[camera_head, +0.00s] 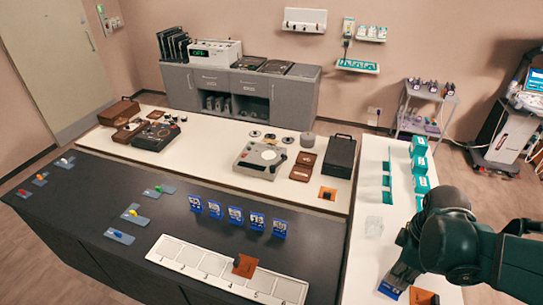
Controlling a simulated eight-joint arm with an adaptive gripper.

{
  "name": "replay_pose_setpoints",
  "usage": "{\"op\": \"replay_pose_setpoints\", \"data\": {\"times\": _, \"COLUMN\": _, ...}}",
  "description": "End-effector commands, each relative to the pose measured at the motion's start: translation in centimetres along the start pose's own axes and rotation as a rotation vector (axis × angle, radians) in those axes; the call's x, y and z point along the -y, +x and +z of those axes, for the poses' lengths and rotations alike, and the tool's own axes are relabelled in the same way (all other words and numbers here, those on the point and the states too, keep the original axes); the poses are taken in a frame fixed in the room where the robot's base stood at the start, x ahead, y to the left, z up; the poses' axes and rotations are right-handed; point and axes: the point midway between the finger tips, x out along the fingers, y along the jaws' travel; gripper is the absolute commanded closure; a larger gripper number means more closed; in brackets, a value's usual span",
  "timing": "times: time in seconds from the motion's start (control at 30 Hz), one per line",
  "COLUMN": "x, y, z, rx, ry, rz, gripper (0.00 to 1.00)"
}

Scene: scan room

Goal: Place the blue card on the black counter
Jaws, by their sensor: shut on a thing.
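My gripper (408,252) is at the lower right, over the white side counter (365,258). It is shut on a blue card (394,284), which shows below it. My dark arm hides part of the gripper and card, so I cannot tell whether the card touches the surface. The black counter (165,225) fills the lower left. Several blue cards (236,216) with white markings stand upright in a row on it, left of my gripper.
A white numbered strip (205,262) with a brown block (244,265) lies along the black counter's front. Small blue-grey plates with coloured pieces (133,212) sit further left. An orange-brown block (423,296) is beside the held card. Teal holders (420,165) stand behind my arm.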

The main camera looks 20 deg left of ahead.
Motion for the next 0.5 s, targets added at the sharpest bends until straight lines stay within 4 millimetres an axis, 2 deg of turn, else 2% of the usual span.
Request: {"op": "replay_pose_setpoints", "data": {"times": 0.5, "x": -6.6, "y": 1.6, "z": -9.7, "rx": 0.000, "ry": -0.087, "rz": 0.000, "gripper": 1.00}}
